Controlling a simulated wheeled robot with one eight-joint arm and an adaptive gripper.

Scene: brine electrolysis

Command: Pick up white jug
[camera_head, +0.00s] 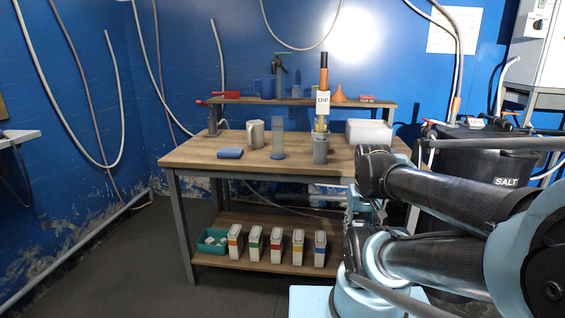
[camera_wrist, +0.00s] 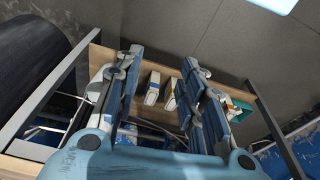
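An off-white jug (camera_head: 255,134) with a handle on its left stands upright on the wooden table (camera_head: 190,153), left of its middle, in the head view. My gripper (camera_wrist: 162,78) shows in the wrist view with its two blue fingers wide apart and nothing held between them. It points down over the table's side, towards the lower shelf. The jug is not visible in the wrist view. In the head view my arm fills the right side, and I cannot make out the fingers there; the jug is well left of the arm.
A white box (camera_head: 369,132) is at the right. Several white cartons (camera_head: 277,246) and a teal bin (camera_head: 212,240) sit on the lower shelf. A black salt bin (camera_head: 480,150) stands right.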

